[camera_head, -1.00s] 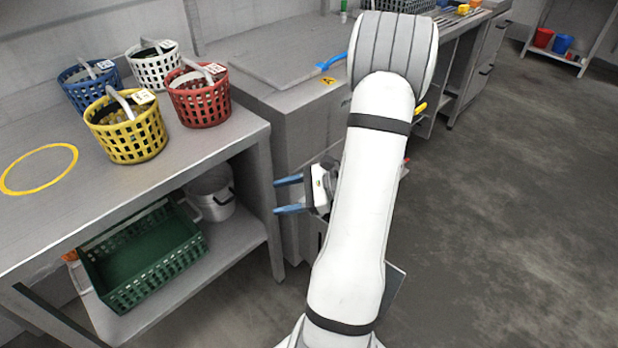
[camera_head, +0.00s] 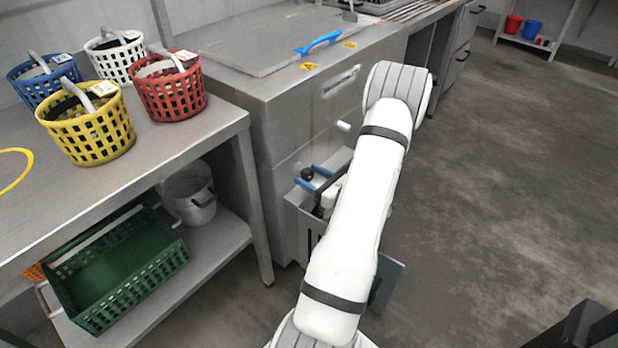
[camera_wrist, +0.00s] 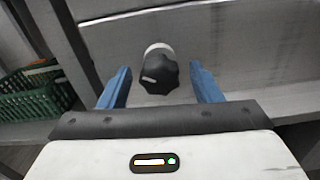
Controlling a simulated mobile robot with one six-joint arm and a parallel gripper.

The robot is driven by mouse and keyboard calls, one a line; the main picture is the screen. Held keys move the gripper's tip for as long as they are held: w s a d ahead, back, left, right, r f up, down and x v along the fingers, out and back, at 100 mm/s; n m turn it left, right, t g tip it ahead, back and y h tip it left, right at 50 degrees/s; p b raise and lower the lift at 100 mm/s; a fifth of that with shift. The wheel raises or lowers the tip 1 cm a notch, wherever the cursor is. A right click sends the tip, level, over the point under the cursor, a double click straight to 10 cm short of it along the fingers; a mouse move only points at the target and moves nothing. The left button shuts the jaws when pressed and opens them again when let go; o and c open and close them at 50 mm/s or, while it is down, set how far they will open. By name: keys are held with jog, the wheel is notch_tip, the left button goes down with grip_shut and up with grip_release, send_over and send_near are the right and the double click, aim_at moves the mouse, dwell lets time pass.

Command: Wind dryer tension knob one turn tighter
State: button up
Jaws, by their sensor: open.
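The tension knob (camera_wrist: 155,76) is black and lobed, with a pale pointer mark. It sits on a white collar on the grey metal front of the dryer (camera_head: 290,122). My gripper (camera_wrist: 160,70) is open, with one blue finger on each side of the knob in the wrist view. A gap shows between each finger and the knob, and I cannot tell how far the fingers reach past it. In the head view my gripper (camera_head: 304,176) is low at the dryer's front, and the knob (camera_head: 308,173) shows small and dark between the fingers. My arm hides part of that front.
A steel table (camera_head: 212,137) at left holds blue, white, yellow and red baskets. Its lower shelf holds a green crate (camera_head: 120,268) and a steel pot (camera_head: 190,196). A blue handle (camera_head: 318,43) lies on the dryer top. The floor (camera_head: 480,190) at right is open.

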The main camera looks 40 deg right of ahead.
jog(key=shift+w, duration=0.6)
jog(key=shift+a, duration=0.15)
jog(key=c, duration=1)
jog(key=shift+r+p, duration=0.1)
jog(key=shift+p, duration=0.25)
